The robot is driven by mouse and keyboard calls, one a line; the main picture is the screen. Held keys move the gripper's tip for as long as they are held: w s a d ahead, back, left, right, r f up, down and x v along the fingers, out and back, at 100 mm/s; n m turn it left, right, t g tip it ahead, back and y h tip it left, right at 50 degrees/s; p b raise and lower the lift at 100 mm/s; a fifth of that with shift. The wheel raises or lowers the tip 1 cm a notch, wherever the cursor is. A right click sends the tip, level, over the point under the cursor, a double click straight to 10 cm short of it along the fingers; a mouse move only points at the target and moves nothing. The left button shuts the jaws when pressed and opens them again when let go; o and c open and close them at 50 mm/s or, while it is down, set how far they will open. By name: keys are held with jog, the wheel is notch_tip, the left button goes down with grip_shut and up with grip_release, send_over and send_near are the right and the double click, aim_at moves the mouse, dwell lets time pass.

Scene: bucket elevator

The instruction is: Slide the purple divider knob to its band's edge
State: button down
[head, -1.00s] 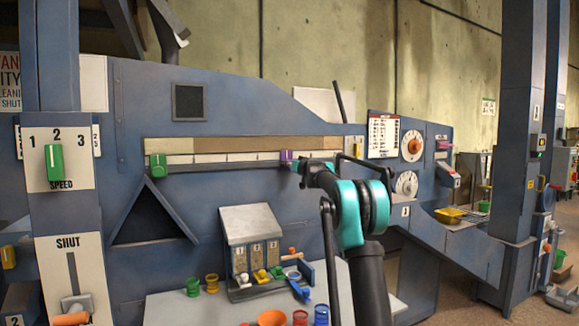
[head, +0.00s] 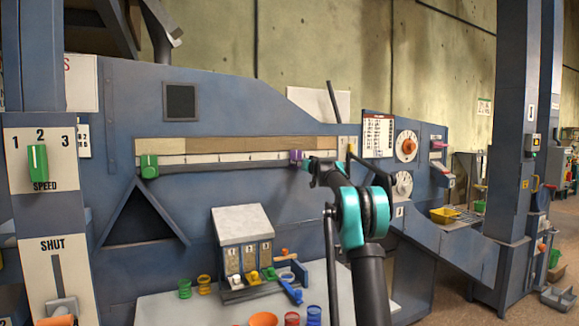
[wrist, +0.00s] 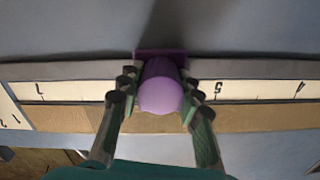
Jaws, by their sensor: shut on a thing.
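The purple divider knob (head: 296,157) sits on the slotted rail under the white scale, near its right part in the head view. In the wrist view the purple knob (wrist: 160,92) is between the two fingers of my gripper (wrist: 158,100), which are shut on its sides. The scale (wrist: 245,88) appears upside down there, with 7 to the left of the knob and 5 to the right. My gripper (head: 308,165) is partly hidden by my arm.
A green knob (head: 149,166) sits at the rail's left end. Below stand a sample box (head: 242,226) and several coloured cups on a grey table (head: 190,312). Dials (head: 406,144) and a chart (head: 377,134) are on the panel to the right.

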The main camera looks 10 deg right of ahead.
jog(key=w+d, duration=0.4)
jog(key=d, duration=0.8)
jog(key=c, duration=1)
grip_release()
jog(key=shift+s, duration=0.15)
jog(key=v, duration=1.2)
jog(key=shift+a, duration=0.15)
